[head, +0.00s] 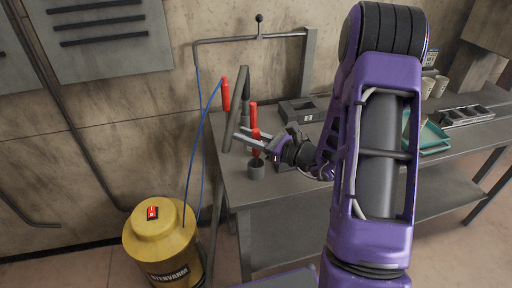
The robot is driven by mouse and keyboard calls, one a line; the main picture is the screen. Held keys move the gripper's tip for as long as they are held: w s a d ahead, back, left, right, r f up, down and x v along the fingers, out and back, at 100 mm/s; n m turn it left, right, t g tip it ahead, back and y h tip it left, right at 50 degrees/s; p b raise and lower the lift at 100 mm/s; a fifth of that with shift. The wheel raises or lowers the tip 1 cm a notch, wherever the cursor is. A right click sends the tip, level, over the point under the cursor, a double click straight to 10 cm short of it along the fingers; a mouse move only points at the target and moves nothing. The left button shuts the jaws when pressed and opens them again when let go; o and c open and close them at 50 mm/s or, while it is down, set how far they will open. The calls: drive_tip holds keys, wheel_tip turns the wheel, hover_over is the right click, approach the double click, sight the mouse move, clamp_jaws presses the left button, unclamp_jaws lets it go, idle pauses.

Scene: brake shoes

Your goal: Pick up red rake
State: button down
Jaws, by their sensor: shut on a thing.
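A slim red tool, which I take for the red rake (256,144), stands upright above a small grey cup (257,169) near the left end of the metal table. My gripper (248,138) reaches in from the right, with its two pale fingers pointing left, and is shut on the red tool. The tool's lower end is at the cup's mouth; I cannot tell whether it is inside. Any rake head is not clear at this size.
Another red piece (253,113) stands just behind. A dark slanted bar (237,105) and a red handle (226,95) with a blue hose rise close on the left. A grey box (300,110) stands behind. A yellow tank (158,240) is on the floor. Teal trays (432,138) lie right.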

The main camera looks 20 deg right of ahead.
idle(0.3)
wheel_tip(320, 180, up, 18)
drive_tip(key=p, duration=0.3)
drive_tip(key=shift+f+p, duration=0.25)
drive_tip(key=shift+p, duration=0.1)
idle(0.4)
idle(1.0)
